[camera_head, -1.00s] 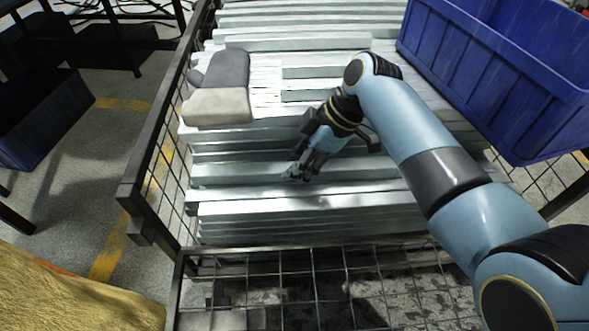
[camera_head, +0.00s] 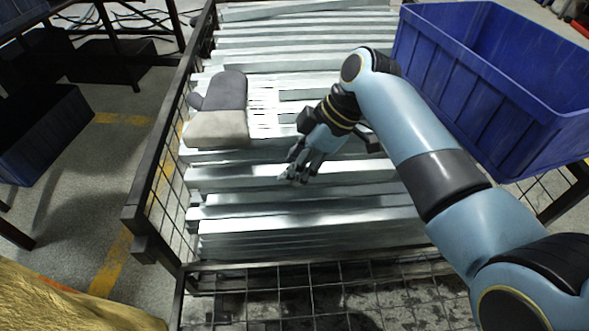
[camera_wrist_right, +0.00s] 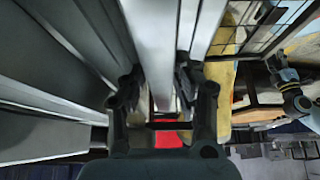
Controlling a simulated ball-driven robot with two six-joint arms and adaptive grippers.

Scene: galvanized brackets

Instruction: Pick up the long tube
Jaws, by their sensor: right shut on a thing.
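A long grey metal tube (camera_head: 225,173) runs left to right across the wire cage, above a stack of similar tubes. My right gripper (camera_head: 296,175) reaches in from the right and is shut on this tube. In the right wrist view the pale tube (camera_wrist_right: 153,45) passes between the two dark fingers of the right gripper (camera_wrist_right: 155,92). The fingers hide part of it. My left gripper is not in the head view. A small light-blue and black arm part shows at the right of the right wrist view, too small to judge any jaws.
A blue crate (camera_head: 500,95) stands at the right. The cage's dark side rail (camera_head: 170,110) is near the tubes' left ends, and its mesh front (camera_head: 330,290) is nearest me.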

